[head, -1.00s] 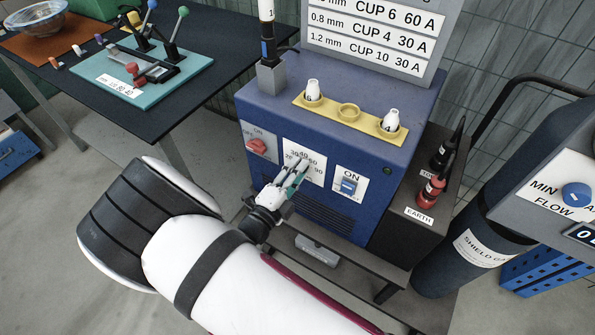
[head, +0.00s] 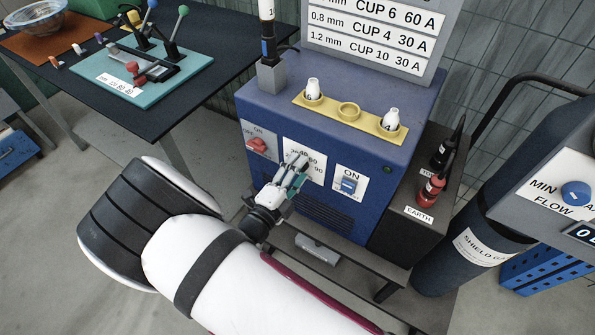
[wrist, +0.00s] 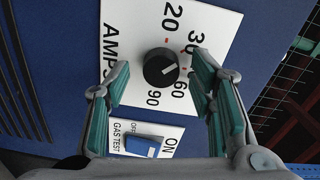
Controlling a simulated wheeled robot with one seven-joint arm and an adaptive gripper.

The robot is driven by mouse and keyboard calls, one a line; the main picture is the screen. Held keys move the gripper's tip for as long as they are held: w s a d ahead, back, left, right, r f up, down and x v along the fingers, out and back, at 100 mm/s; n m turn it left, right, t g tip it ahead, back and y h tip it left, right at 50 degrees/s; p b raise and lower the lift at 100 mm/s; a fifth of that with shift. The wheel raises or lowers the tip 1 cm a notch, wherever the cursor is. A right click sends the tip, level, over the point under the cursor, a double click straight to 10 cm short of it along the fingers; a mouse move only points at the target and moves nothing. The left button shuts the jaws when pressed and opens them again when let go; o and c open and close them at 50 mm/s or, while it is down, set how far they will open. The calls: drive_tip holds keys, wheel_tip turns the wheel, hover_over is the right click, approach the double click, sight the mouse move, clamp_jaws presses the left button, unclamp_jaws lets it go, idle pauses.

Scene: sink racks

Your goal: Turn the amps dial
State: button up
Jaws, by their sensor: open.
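The amps dial (wrist: 160,68) is a small round black knob with a white pointer line, on a white plate (wrist: 118,32) marked AMPS with 20, 30, 60 and 90 legible. In the wrist view its pointer points right, toward the side between 30 and 60. My gripper (wrist: 158,76) is open, with one teal-padded finger at each side of the knob in that view. I see no finger touching it. In the head view my gripper (head: 297,168) is in front of the amps plate and hides the dial.
The dial is on the blue welder box (head: 335,120). An ON/GAS TEST rocker switch (head: 348,184) is right of the amps plate, and a red OFF/ON switch (head: 257,144) left. A yellow cup holder (head: 349,113) lies on top. A gas cylinder (head: 470,240) stands at right.

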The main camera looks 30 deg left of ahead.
drive_tip(key=s, duration=0.7)
drive_tip(key=shift+s+a, duration=0.25)
idle(0.3)
